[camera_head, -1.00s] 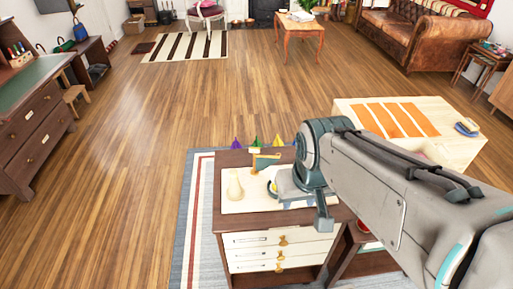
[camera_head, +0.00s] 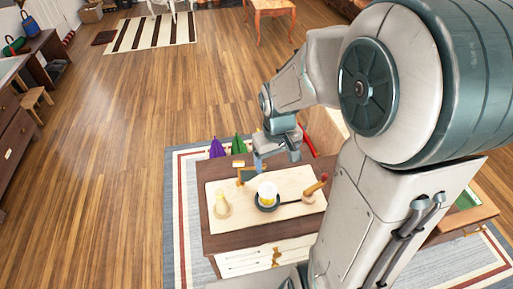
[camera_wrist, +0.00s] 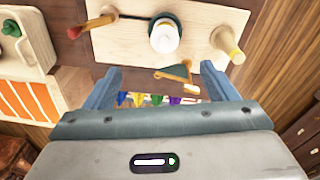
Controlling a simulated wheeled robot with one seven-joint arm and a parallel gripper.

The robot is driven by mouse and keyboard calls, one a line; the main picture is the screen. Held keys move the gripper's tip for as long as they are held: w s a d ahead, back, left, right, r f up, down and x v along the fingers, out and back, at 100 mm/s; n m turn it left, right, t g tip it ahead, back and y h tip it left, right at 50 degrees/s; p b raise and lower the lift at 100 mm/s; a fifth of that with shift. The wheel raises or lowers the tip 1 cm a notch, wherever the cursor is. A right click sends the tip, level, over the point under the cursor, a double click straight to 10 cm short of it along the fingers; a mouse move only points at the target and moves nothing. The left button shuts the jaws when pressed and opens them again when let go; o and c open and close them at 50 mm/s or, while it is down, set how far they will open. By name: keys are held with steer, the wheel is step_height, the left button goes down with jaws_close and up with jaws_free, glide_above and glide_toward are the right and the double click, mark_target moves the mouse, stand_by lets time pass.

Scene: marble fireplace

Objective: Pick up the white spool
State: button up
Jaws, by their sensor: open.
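A white, round, spool-like thing (camera_head: 267,190) with some yellow on it sits in a small dark pan (camera_head: 262,207) on a cream board (camera_head: 290,184). In the wrist view the white spool (camera_wrist: 165,38) is at top centre, past the fingertips. My gripper (camera_head: 274,163) is open and empty, at the far edge of the board, beyond the spool. In the wrist view its two fingers (camera_wrist: 158,82) are wide apart, with a teal and tan tool (camera_wrist: 176,74) showing past the gap.
A pale wooden bottle-shaped thing (camera_head: 222,206) stands left of the spool. Purple (camera_head: 217,149) and green (camera_head: 238,145) pointed things are behind the board. The board lies on a dark wooden drawer cabinet (camera_head: 216,243). Open floor lies left.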

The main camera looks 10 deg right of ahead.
mark_target(268, 183)
steer(key=shift+n+g, duration=0.5)
steer(key=shift+n, duration=0.1)
steer(key=w+f, duration=0.1)
steer(key=f, duration=0.3)
steer(key=w+f+p, duration=0.1)
steer(key=f, duration=0.3)
steer(key=w+f+p, duration=0.1)
steer(key=f, duration=0.3)
steer(key=shift+w+a+f, duration=0.15)
steer(key=shift+w+f, duration=0.15)
steer(key=shift+a+f+p, duration=0.15)
steer(key=shift+f+p, duration=0.5)
steer(key=shift+f, duration=1.95)
steer(key=c, duration=1.1)
